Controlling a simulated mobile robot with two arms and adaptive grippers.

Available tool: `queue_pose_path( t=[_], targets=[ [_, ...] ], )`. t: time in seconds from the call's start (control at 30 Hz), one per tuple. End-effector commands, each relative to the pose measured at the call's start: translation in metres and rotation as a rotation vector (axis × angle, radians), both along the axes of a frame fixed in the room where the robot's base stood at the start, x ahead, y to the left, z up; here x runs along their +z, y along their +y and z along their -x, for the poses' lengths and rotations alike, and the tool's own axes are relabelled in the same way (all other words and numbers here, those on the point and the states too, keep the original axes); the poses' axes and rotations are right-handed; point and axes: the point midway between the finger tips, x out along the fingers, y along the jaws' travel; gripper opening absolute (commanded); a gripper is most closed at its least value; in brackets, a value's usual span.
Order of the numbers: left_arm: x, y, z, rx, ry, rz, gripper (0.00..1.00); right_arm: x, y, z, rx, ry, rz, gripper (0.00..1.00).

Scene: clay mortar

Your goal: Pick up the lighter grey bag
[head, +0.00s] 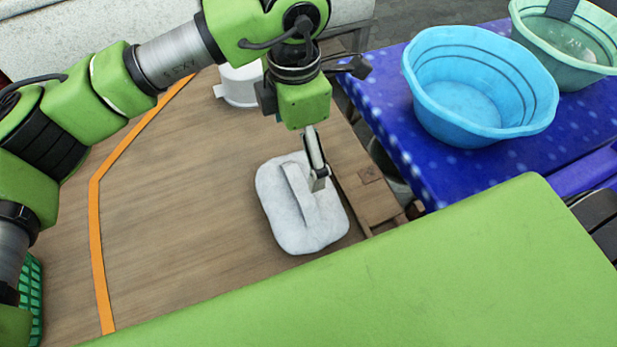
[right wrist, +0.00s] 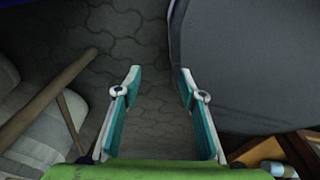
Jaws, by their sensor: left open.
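The light grey bag (head: 289,224) lies flat on the wooden table, a rounded soft shape with a raised strap (head: 297,190) along its top. My left gripper (head: 318,180) points down over the right part of the bag, beside the strap. It is open; only one finger shows clearly, and I cannot tell whether it touches the bag. My right gripper (right wrist: 160,85) shows in the right wrist view, open and empty above a paved floor, with its two fingers wide apart.
The wooden table (head: 190,200) has an orange stripe (head: 97,230) at left. A white container (head: 240,88) stands behind my left gripper. A blue basin (head: 465,95) and a green basin (head: 570,40) stand on a blue cloth at right. A green basket (head: 32,290) is lower left.

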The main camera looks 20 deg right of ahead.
Motion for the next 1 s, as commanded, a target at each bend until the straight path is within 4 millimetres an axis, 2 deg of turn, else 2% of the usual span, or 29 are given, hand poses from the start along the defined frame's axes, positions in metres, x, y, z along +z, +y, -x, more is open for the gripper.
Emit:
queue_pose_path(
  t=[0.17, 0.4, 0.5, 0.73, 0.87, 1.0],
  targets=[
    [-0.019, 0.001, 0.001, 0.001, 0.005, -0.002, 1.0, 0.004, 0.014, 0.01, 0.0, 0.013, -0.016, 0.37],
    [-0.065, 0.0, 0.001, 0.001, 0.004, -0.001, 1.0, 0.011, 0.029, 0.029, 0.003, 0.039, -0.032, 0.37],
    [-0.078, 0.001, 0.0, 0.001, 0.003, -0.001, 1.0, 0.012, 0.028, 0.028, 0.004, 0.038, -0.031, 0.37],
    [-0.094, 0.001, -0.001, 0.002, 0.003, -0.002, 1.0, 0.02, 0.019, 0.017, 0.002, 0.024, -0.021, 0.37],
    [-0.114, 0.001, -0.004, 0.002, 0.005, -0.003, 1.0, 0.031, 0.015, 0.014, 0.0, 0.019, -0.017, 0.37],
    [-0.132, 0.001, -0.005, 0.001, 0.002, -0.001, 1.0, 0.033, 0.014, 0.014, -0.002, 0.019, -0.016, 0.37]
  ],
)
